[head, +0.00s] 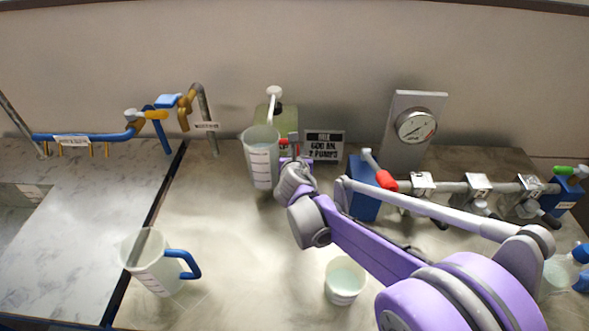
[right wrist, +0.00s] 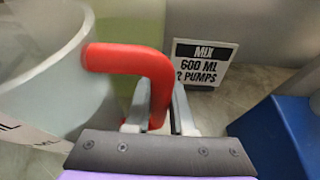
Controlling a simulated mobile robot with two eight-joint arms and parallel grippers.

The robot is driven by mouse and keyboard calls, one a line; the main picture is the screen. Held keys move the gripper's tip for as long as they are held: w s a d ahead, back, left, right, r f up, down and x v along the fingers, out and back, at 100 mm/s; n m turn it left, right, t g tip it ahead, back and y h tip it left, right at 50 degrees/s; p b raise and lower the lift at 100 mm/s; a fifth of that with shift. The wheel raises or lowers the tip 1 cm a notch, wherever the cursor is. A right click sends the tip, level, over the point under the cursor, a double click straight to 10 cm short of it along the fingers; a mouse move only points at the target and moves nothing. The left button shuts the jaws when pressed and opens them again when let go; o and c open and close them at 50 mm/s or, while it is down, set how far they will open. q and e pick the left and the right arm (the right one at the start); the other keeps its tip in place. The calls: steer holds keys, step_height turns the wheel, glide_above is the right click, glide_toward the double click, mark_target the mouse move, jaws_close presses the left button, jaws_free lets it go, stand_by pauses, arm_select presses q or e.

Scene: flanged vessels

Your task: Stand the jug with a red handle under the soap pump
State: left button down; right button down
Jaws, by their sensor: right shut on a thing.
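The clear jug with a red handle (head: 262,165) is upright in front of the soap pump (head: 274,108), a green bottle with a white pump head. In the head view the jug covers the bottle's lower part, and the pump head shows above the jug's rim. Whether the jug touches the counter I cannot tell. My right gripper (head: 291,152) is shut on the red handle, which also shows in the right wrist view (right wrist: 135,62) between the two fingers. The jug's wall (right wrist: 45,75) fills that view's left side. My left gripper is not in view.
A sign (head: 323,146) reading "MIX 600 ML 2 PUMPS" stands right of the pump. A blue-handled jug (head: 152,262) stands front left, and a small cup (head: 345,280) front centre. A gauge panel (head: 415,125) and valve pipe (head: 450,187) are at right. The counter's left-centre is clear.

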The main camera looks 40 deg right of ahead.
steer(key=shift+f+b, duration=0.3)
steer(key=shift+f, duration=2.2)
steer(key=shift+f, duration=0.15)
steer(key=c, duration=0.8)
jaws_free()
steer(key=shift+r, duration=0.2)
